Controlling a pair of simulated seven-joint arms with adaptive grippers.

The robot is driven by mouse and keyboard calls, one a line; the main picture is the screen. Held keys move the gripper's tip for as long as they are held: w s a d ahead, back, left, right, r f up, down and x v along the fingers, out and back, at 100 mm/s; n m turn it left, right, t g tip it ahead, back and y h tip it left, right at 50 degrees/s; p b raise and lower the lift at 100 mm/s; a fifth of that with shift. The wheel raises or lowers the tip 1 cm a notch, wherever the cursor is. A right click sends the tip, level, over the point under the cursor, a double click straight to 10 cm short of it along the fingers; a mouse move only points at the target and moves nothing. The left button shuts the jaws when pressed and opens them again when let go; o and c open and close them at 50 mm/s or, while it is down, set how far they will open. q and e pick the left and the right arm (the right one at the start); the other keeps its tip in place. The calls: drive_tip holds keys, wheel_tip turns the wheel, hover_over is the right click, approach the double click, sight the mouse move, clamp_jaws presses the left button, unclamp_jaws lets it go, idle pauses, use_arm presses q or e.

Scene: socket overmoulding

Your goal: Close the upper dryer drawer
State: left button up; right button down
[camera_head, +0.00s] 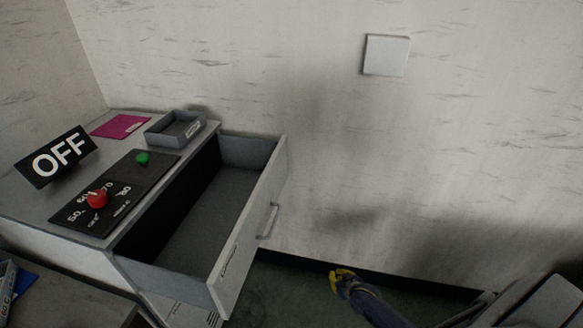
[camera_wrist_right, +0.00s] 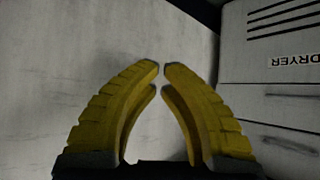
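The upper dryer drawer (camera_head: 213,215) is pulled out to the right from the grey dryer cabinet (camera_head: 75,250) in the head view. It looks empty. Its front panel carries a grey handle (camera_head: 269,221). My right gripper (camera_head: 337,276), with yellow fingers, is low and to the right of the drawer front, apart from it. In the right wrist view the yellow fingers (camera_wrist_right: 162,77) curve inward with a narrow gap between the tips and nothing between them. That view also shows a panel labelled DRYER (camera_wrist_right: 297,61) with dark slots. My left gripper is not in view.
On the dryer top are a black OFF sign (camera_head: 57,156), a dial panel with a red knob (camera_head: 97,198) and green button (camera_head: 142,158), a small grey tray (camera_head: 176,128) and a magenta sheet (camera_head: 119,126). The wall (camera_head: 330,130) stands behind. Floor is free right of the drawer.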

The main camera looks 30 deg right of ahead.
sight(286, 161)
drive_tip(key=w+d+r+m+t, duration=0.1)
drive_tip(key=w+r+m+t, duration=0.1)
drive_tip(key=w+r, duration=0.4)
drive_tip(key=w+d+r+m+t, duration=0.15)
drive_tip(key=w+r, duration=0.25)
drive_tip(key=r, duration=0.5)
drive_tip(key=w+a+r+m+t+y, duration=0.25)
drive_tip(key=r+m, duration=0.35)
drive_tip(key=r, duration=0.6)
drive_tip(key=w+a+r+m+t+y, duration=0.15)
drive_tip(key=w+a+r+m, duration=0.35)
drive_tip(key=r, duration=0.7)
drive_tip(key=shift+m+t+h, duration=0.25)
drive_tip(key=shift+m+h, duration=0.25)
drive_tip(key=shift+m, duration=0.05)
drive_tip(key=shift+w+a, duration=0.3)
drive_tip(key=shift+w, duration=1.6)
drive_tip(key=shift+w+a, duration=0.25)
drive_tip(key=shift+w, duration=1.6)
drive_tip(key=shift+w+a, duration=0.3)
drive_tip(key=shift+w, duration=1.6)
